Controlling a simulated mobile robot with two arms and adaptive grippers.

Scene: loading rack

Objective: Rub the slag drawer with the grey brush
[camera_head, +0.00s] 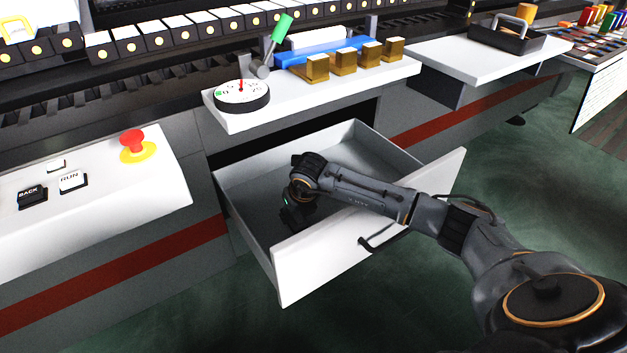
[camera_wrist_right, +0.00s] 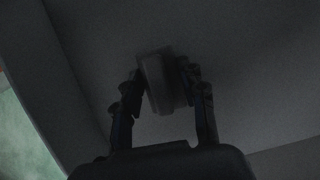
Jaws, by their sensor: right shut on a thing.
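The slag drawer (camera_head: 318,262) is pulled open below the white shelf, with its white front panel toward me. My right arm reaches over the front panel, and my right gripper (camera_head: 292,212) points down inside the drawer near its left side. In the right wrist view the right gripper (camera_wrist_right: 160,88) is shut on the grey brush (camera_wrist_right: 155,80), a pale grey block between its fingers. The drawer's dark interior (camera_wrist_right: 245,75) lies just beyond it. I cannot tell whether the brush touches the drawer floor. In the head view the gripper hides the brush. My left gripper is not in view.
Above the drawer, a shelf (camera_head: 300,107) carries a round dial (camera_head: 242,97), a green-handled lever (camera_head: 281,30) and several brass blocks (camera_head: 344,62). A panel with a red button (camera_head: 135,143) is at left. Green floor (camera_head: 545,180) is clear at right.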

